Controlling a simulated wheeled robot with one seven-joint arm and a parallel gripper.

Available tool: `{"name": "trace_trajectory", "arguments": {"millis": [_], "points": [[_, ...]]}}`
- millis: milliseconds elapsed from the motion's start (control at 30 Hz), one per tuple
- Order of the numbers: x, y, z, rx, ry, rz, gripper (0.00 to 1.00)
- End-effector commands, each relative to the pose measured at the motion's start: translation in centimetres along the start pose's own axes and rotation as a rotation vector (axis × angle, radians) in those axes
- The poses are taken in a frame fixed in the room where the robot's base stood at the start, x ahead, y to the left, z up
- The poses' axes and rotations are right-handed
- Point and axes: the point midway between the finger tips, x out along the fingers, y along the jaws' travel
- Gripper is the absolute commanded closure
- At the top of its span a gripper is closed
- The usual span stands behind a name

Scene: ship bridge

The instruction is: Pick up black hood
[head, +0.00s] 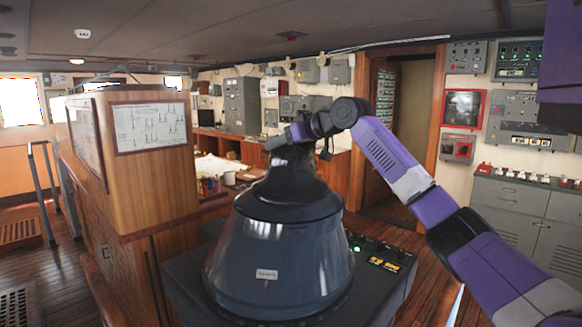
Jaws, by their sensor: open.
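The black hood (290,182) stands upright on top of a large dark blue-grey cone-shaped housing (272,240) with a small white label. The hood narrows toward its top, just below my gripper (272,144). My purple and black arm reaches in from the right, and its wrist is above and slightly right of the hood's top. My gripper is open and points left and down at the hood's upper end. The fingertips are small and dark against the dark hood, so I cannot tell whether they touch it or stand around it.
The housing sits on a dark console (385,290) with lit buttons on its right. A wooden partition (150,190) with framed charts stands close on the left. A cluttered desk (225,178) is behind. Grey cabinets (515,215) line the right wall, beside an open doorway.

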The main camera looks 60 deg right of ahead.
Motion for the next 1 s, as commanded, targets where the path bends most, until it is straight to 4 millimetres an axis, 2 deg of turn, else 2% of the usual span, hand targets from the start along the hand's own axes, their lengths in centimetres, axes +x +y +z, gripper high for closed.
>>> {"name": "trace_trajectory", "arguments": {"millis": [167,400,467,667,1000], "points": [[1.6,0.0,-0.1,0.001,0.000,0.001,0.50],[1.8,0.0,0.0,0.000,0.001,0.001,0.50],[1.8,0.0,0.0,0.000,0.001,0.001,0.60],[1.8,0.0,0.0,0.000,0.001,0.001,1.00],[1.8,0.0,0.0,-0.001,0.000,0.000,1.00]]}}
